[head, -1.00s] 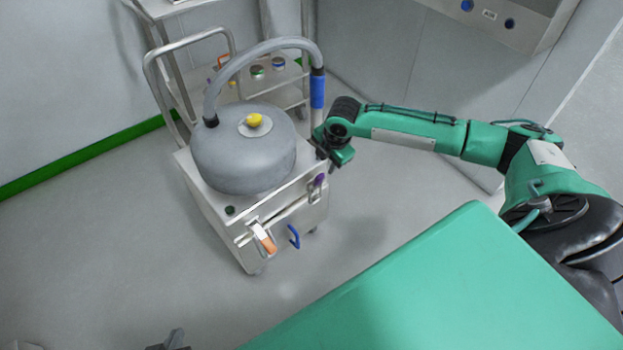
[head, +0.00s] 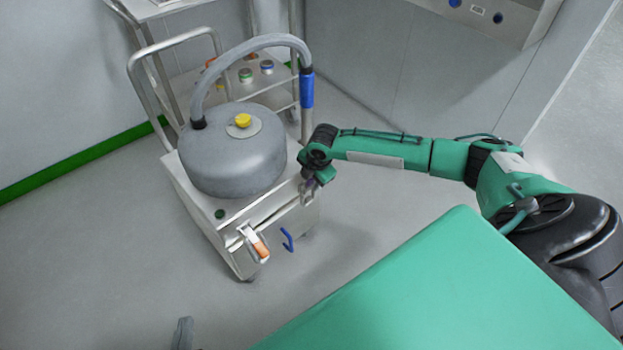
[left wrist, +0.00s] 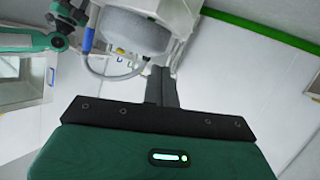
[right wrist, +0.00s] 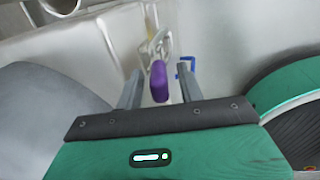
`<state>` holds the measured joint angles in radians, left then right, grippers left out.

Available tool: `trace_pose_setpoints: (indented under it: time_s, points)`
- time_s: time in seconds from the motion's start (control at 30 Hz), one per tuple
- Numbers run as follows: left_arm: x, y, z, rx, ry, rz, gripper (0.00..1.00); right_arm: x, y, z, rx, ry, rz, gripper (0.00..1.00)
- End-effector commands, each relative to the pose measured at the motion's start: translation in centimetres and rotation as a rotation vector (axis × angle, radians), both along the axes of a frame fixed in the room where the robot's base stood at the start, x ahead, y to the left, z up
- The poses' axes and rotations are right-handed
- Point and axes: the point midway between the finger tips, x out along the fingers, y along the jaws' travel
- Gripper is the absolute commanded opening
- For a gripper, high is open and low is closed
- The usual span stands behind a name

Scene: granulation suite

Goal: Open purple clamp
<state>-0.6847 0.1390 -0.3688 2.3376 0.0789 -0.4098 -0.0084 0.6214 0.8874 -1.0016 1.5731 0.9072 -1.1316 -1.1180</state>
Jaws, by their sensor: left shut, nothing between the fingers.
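The purple clamp (right wrist: 159,82) shows between the fingers of my right gripper (right wrist: 160,88) in the right wrist view. The gripper is open, one finger on each side of the purple handle, with a visible gap to each. In the head view, my right gripper (head: 314,180) is at the right corner of the steel cart (head: 238,243) and mostly hides the clamp. My left gripper (head: 182,334) shows only in part at the bottom edge of the head view. In the left wrist view, its fingers (left wrist: 161,86) are shut together and empty.
A grey round vessel (head: 228,160) with a yellow knob and hose sits on the cart. An orange clamp (head: 260,246) and a blue hook-shaped handle (head: 287,240) are on the cart's front. A shelf trolley (head: 270,93) stands behind. The floor in front is free.

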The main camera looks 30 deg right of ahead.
Motion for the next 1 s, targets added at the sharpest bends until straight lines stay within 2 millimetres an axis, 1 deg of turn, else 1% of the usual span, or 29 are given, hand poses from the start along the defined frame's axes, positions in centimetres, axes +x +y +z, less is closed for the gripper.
trace_pose_setpoints:
  time_s: [0.07, 0.2, 0.27, 0.57, 0.77, 1.0]
  points:
    - [0.0, 0.0, 0.0, 0.0, 0.001, 0.0, 0.0, 0.0, 0.0, 0.0, 0.0, 0.0, 0.0, 0.38]
    - [0.0, 0.0, 0.0, 0.0, 0.001, 0.0, 0.0, 0.0, 0.0, 0.0, 0.0, 0.0, 0.0, 0.11]
    - [0.0, 0.0, 0.0, 0.0, 0.001, 0.0, 0.0, 0.0, 0.0, 0.0, 0.0, 0.0, 0.0, 0.0]
    - [0.0, 0.1, 0.0, 0.012, 0.018, -0.001, 0.0, -0.2, 0.0, 0.0, 0.003, -0.017, 0.001, 0.0]
    - [0.0, 1.6, -0.1, 0.074, 0.107, 0.005, 0.0, -0.8, -0.1, 0.0, 0.015, -0.088, 0.001, 0.0]
    - [-0.4, 3.6, -0.4, 0.159, 0.247, 0.014, 0.0, -1.9, -0.3, -0.7, 0.041, -0.241, 0.002, 0.0]
